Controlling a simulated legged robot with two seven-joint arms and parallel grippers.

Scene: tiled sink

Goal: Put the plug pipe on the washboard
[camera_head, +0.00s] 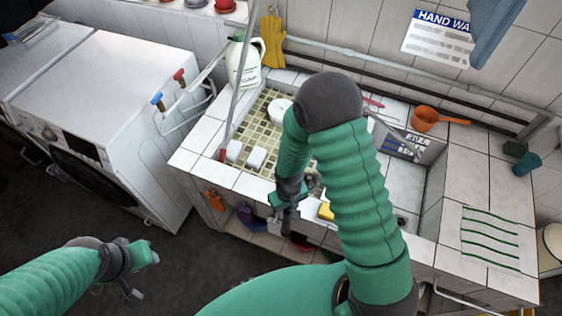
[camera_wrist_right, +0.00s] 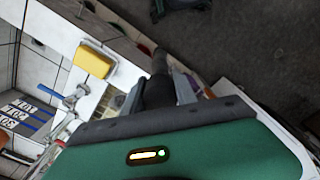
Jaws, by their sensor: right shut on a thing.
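My right gripper (camera_head: 287,205) is over the front edge of the tiled sink. In the right wrist view its jaws (camera_wrist_right: 160,88) are shut on a dark grey cylindrical piece, the plug pipe (camera_wrist_right: 158,66), which points away from the palm. In the head view the pipe is small and hard to separate from the dark gripper. A tiled surface with green wavy lines, which looks like the washboard (camera_head: 490,238), is at the right end of the sink, well apart from my right gripper. My left gripper (camera_head: 142,272) is low at the left, apparently open and empty.
A yellow sponge (camera_wrist_right: 93,60) lies near the right gripper. White soap bars (camera_head: 256,158) and a white jug (camera_head: 243,62) are left. An orange scoop (camera_head: 425,118) lies at the back. The basin is between the gripper and washboard; my right forearm hides part of it.

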